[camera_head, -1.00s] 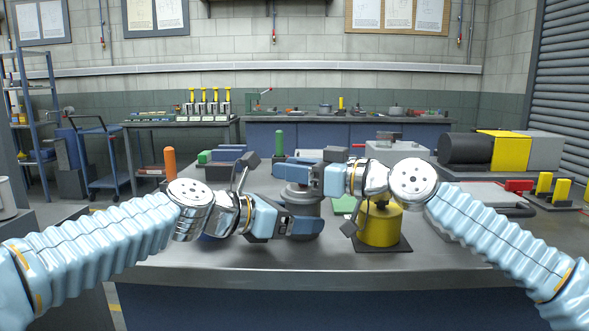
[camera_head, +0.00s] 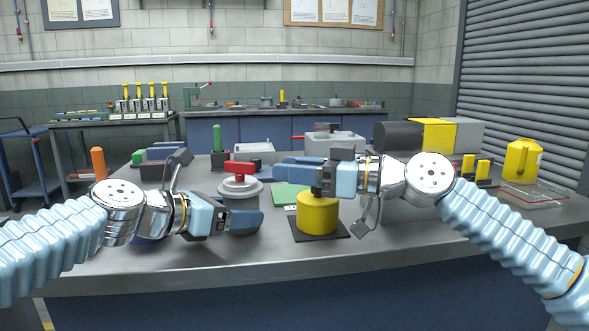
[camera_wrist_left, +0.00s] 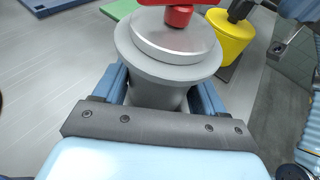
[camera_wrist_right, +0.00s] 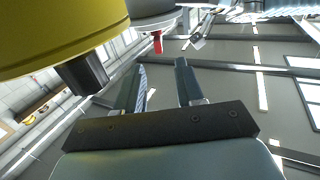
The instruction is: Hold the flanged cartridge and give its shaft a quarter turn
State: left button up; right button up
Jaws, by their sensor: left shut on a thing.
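The flanged cartridge, a grey cylinder with a wide round flange (camera_head: 239,187), stands on the bench. Its red shaft handle (camera_head: 239,168) lies crosswise on top in the head view. My left gripper (camera_head: 240,219) is shut around the grey body below the flange; the left wrist view shows a finger on each side of the body (camera_wrist_left: 158,95). My right gripper (camera_head: 283,170) is open and empty, just right of the handle and apart from it. In the right wrist view its fingers (camera_wrist_right: 162,80) are spread, with the red handle (camera_wrist_right: 157,42) beyond them.
A yellow cylinder (camera_head: 317,214) on a dark pad stands close under my right gripper. A green plate (camera_head: 289,194) lies behind it. A green post (camera_head: 217,140) and an orange post (camera_head: 98,163) stand farther back. The bench front is clear.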

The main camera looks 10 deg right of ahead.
aim_at(243, 163)
jog(key=s+a+m+g+h, duration=0.1)
jog(key=a+m+g+h, duration=0.1)
jog(key=a+m, duration=0.95)
notch_tip(243, 163, up, 7)
jog(key=s+d+m+h, duration=0.1)
jog(key=s+d+m, duration=0.15)
jog(key=m, duration=1.05)
jog(key=w+d+f+m+h, duration=0.1)
jog(key=w+d+f+m, duration=0.15)
jog(key=d+m, duration=0.9)
jog(key=x, duration=1.2)
jog(key=shift+w+a+r, duration=0.15)
jog(key=shift+r, duration=0.2)
grip_shut()
